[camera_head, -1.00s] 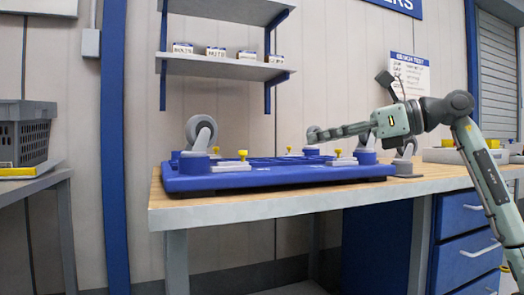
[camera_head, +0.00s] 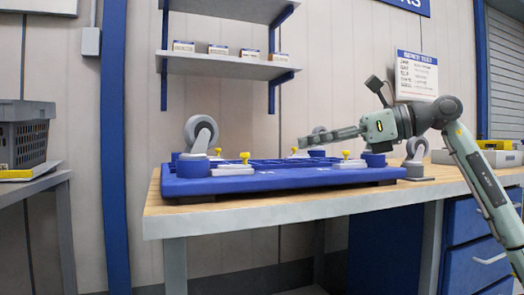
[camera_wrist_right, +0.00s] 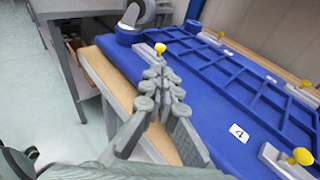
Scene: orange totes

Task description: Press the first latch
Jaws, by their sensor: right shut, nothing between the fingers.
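A blue tray (camera_head: 270,182) lies on the wooden workbench. It carries several grey latches with yellow knobs. The front left knob (camera_head: 245,157) and front right knob (camera_head: 346,154) show in the head view, with smaller ones behind. My right gripper (camera_head: 303,141) is shut and empty, reaching in from the right above the tray. In the right wrist view my gripper (camera_wrist_right: 158,78) points at a yellow knob (camera_wrist_right: 160,48) near a caster; whether they touch is unclear. Another latch knob (camera_wrist_right: 302,156) stands beside a label "4". My left gripper is out of view.
A caster wheel (camera_head: 201,134) stands at the tray's left end, and another (camera_head: 416,150) at its right. The workbench (camera_head: 300,207) has a narrow bare front strip. A shelf (camera_head: 225,66) with small boxes hangs behind. A grey crate (camera_head: 25,135) stands left.

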